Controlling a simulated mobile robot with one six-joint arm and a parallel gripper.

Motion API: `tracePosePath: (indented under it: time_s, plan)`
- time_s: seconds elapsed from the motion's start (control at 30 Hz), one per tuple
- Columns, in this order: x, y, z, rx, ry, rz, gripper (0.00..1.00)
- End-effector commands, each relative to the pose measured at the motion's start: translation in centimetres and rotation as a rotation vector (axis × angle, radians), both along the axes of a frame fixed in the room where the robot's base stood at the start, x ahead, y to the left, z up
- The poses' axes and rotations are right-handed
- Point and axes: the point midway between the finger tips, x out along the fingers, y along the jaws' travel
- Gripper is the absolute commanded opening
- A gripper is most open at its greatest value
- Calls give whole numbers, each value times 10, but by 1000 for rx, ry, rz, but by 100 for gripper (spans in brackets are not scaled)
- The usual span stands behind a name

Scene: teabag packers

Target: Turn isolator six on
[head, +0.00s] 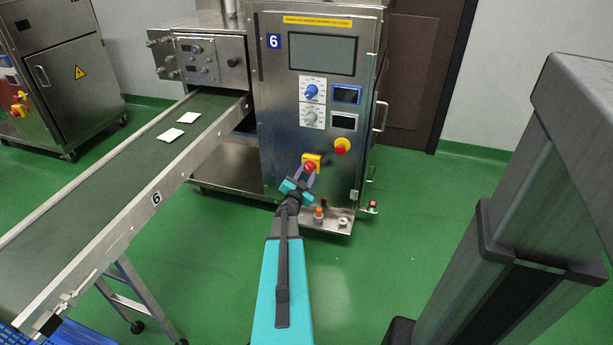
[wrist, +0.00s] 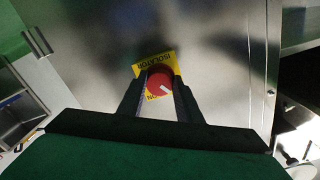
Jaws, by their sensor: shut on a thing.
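Machine six (head: 268,90) is a steel cabinet with a blue "6" plate (head: 273,41). Its isolator is a red rotary knob (head: 309,167) on a yellow plate low on the front panel. In the wrist view the red knob (wrist: 158,84) sits on the yellow plate (wrist: 142,69), which reads "ISOLATOR", with "ON" partly visible at its lower edge. A white mark on the knob points toward the lower right in that view. My gripper (head: 305,175) is at the knob, with its two fingers (wrist: 159,92) shut on either side of it. The fingers hide part of the plate.
Above the isolator are a red button on yellow (head: 342,145), a blue dial (head: 311,91), a grey dial (head: 310,118) and a dark screen (head: 322,55). A conveyor (head: 110,165) with white teabags runs left. Green floor (head: 400,220) is clear to the right.

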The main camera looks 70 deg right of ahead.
Motion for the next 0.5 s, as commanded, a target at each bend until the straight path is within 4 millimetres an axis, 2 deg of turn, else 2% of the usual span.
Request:
tracePosePath:
  time_s: [0.5]
  plan:
    - [1, -2, -1, 24, -477, 0, 9]
